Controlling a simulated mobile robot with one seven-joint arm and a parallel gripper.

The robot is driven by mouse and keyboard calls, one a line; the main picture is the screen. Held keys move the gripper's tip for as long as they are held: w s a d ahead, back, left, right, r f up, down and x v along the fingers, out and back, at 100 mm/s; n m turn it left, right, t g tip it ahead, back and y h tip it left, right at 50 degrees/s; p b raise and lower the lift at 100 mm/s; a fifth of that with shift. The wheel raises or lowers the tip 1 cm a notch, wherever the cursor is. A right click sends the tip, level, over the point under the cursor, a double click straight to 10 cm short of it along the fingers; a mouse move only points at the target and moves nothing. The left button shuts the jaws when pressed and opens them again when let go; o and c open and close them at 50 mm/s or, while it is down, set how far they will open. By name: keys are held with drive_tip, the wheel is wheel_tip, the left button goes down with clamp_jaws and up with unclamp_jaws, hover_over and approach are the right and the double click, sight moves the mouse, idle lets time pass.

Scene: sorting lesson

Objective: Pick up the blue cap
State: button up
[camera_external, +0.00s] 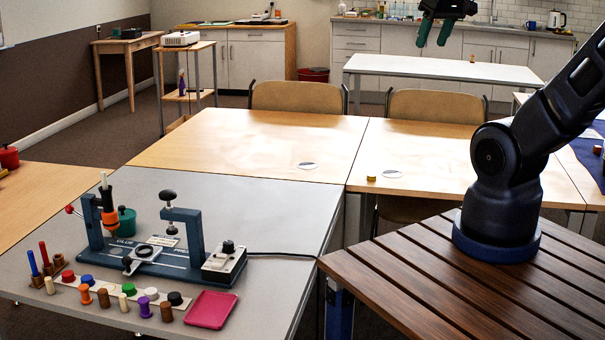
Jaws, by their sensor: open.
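On the grey table (300,215) at the left, a strip holds several small round caps. My gripper (434,42) is at the top of the view, with two green fingers pointing down, apart and empty. It is high up and far from the caps.
A blue clamp fixture (155,262) with an orange-and-black tool (109,212) stands behind the strip. A pink tray (211,309) lies right of the caps. Two upright rods, red and blue, stand at the left. The wooden tables behind hold a small yellow piece (371,178) and are mostly clear.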

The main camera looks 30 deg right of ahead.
drive_tip(key=w+a+r+n+g, duration=0.1)
drive_tip(key=w+a+r+n, duration=0.4)
drive_tip(key=w+a+r, duration=0.75)
drive_tip(key=w+a+r+n+g, duration=0.1)
drive_tip(key=w+a+r+n, duration=0.1)
drive_tip(key=w+a, duration=0.6)
drive_tip(key=w+a+r+n, duration=0.25)
drive_tip(key=w+a, duration=0.35)
drive_tip(key=a, duration=0.3)
drive_tip(key=n+g, duration=0.3)
drive_tip(key=n, duration=0.6)
hover_over(86, 278)
wheel_tip(86, 278, down, 15)
drive_tip(key=shift+f, duration=25.45)
drive_tip(key=c, duration=1.1)
